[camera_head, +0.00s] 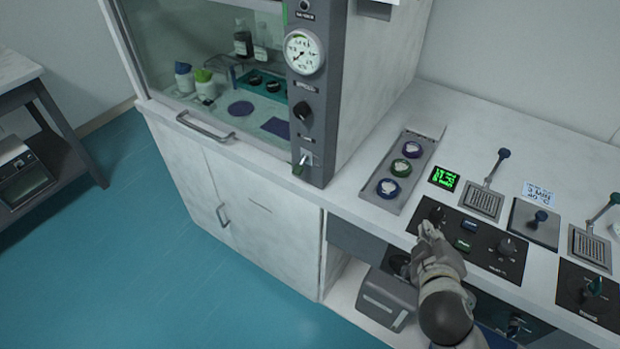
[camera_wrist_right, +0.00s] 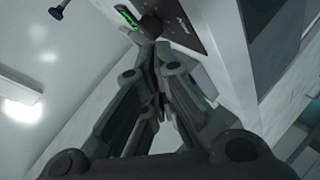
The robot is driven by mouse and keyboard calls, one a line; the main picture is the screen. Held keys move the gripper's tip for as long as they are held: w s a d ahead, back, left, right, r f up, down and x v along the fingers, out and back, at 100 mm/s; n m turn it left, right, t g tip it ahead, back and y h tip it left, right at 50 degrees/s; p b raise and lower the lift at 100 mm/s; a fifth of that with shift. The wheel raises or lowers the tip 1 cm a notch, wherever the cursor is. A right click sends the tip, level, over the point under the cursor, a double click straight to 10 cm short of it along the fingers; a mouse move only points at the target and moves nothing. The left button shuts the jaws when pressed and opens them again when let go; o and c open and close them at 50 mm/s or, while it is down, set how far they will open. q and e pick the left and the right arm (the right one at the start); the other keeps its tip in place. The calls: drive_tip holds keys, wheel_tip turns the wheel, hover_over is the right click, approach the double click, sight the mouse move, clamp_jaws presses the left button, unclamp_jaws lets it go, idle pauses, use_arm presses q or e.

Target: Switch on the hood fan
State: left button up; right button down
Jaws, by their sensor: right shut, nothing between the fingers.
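The fume hood (camera_head: 345,90) stands left of centre in the head view. The column's labels are too small to read. My right gripper (camera_head: 428,231) is shut and empty, at the front edge of the bench right of the hood, clearly apart from the column. Its closed fingers also show in the right wrist view (camera_wrist_right: 160,50). My left gripper is not in view.
A black control panel (camera_head: 485,238) with knobs and buttons lies beside my right gripper. A grey tray (camera_head: 412,155) with several round items sits between it and the hood. The hood's sash handle (camera_head: 205,131) sticks out in front. The floor before the cabinet is clear.

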drive_tip(key=w+a+r+n+t+y, duration=0.45)
drive_tip(key=a+r+n, duration=0.2)
drive_tip(key=n, duration=0.35)
drive_tip(key=w+a+r+n+t+y, duration=0.45)
drive_tip(key=r+n, duration=0.35)
drive_tip(key=n, duration=0.2)
drive_tip(key=a+f+n+g+y, duration=0.3)
drive_tip(key=a+n+g+y, duration=0.3)
drive_tip(key=n, duration=0.7)
drive_tip(key=n+g+y, duration=0.1)
drive_tip(key=n+g, duration=0.2)
drive_tip(key=n, duration=0.4)
approach(298, 170)
wheel_tip(298, 170, up, 3)
drive_tip(key=s, duration=0.1)
drive_tip(key=f+n, duration=0.1)
drive_tip(key=d+f+n+g+h, duration=0.1)
drive_tip(key=f, duration=0.1)
drive_tip(key=d+f+n, duration=0.1)
drive_tip(key=shift+w+d+f+g+h, duration=0.15)
drive_tip(key=shift+w+d+g+h, duration=0.1)
drive_tip(key=shift+w+g+h, duration=0.1)
drive_tip(key=p+x, duration=0.1)
drive_tip(key=x, duration=0.9)
